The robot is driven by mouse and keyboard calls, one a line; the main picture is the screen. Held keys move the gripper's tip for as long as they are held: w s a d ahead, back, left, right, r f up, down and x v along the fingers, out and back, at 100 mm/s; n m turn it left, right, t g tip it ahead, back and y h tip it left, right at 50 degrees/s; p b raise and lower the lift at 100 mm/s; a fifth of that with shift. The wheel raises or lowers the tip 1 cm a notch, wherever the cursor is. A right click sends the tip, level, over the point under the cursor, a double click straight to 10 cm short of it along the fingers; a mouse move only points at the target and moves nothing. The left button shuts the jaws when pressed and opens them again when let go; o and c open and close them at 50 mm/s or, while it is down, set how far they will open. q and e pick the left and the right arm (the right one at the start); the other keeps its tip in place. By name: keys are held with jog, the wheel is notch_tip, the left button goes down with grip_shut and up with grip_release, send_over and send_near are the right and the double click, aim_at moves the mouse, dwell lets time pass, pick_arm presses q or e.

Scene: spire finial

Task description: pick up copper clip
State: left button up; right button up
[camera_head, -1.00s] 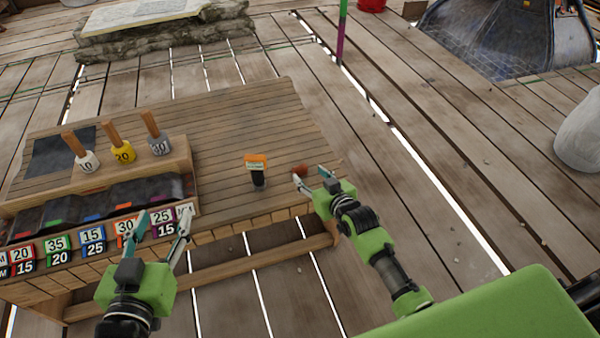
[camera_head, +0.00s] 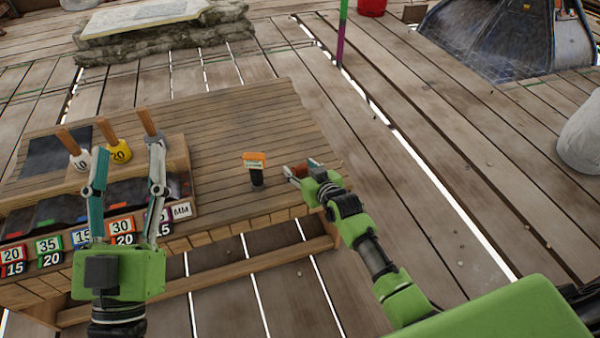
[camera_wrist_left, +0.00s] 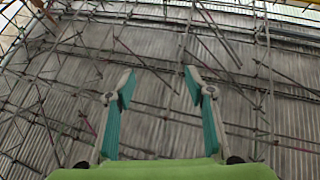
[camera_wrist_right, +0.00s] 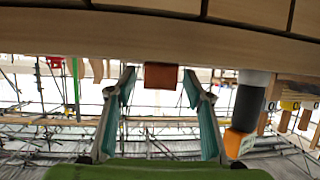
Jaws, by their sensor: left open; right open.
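The copper clip (camera_head: 314,163) is a small red-brown block at the right end of the wooden bench, partly hidden by my right gripper (camera_head: 299,171). In the right wrist view the clip (camera_wrist_right: 160,76) shows as a brown block just beyond and between the fingertips of the right gripper (camera_wrist_right: 160,84). The right gripper is open and empty, and I see no clear contact with the clip. My left gripper (camera_head: 127,158) is open and empty, over the front of the tool rack. The left wrist view shows only scaffolding behind its open fingers (camera_wrist_left: 158,80).
A dark cylinder with an orange top (camera_head: 255,170) stands left of the right gripper. A wooden rack (camera_head: 180,165) with wooden-handled tools and number labels fills the bench's left side. The bench top (camera_head: 235,120) behind is clear.

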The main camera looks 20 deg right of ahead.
jog(key=shift+w+f, duration=0.15)
jog(key=shift+w, duration=0.2)
jog(key=c, duration=1.2)
pick_arm(q)
jog(key=shift+s+r+t, duration=0.55)
jog(key=shift+r+t, duration=0.05)
jog(key=shift+r, duration=0.3)
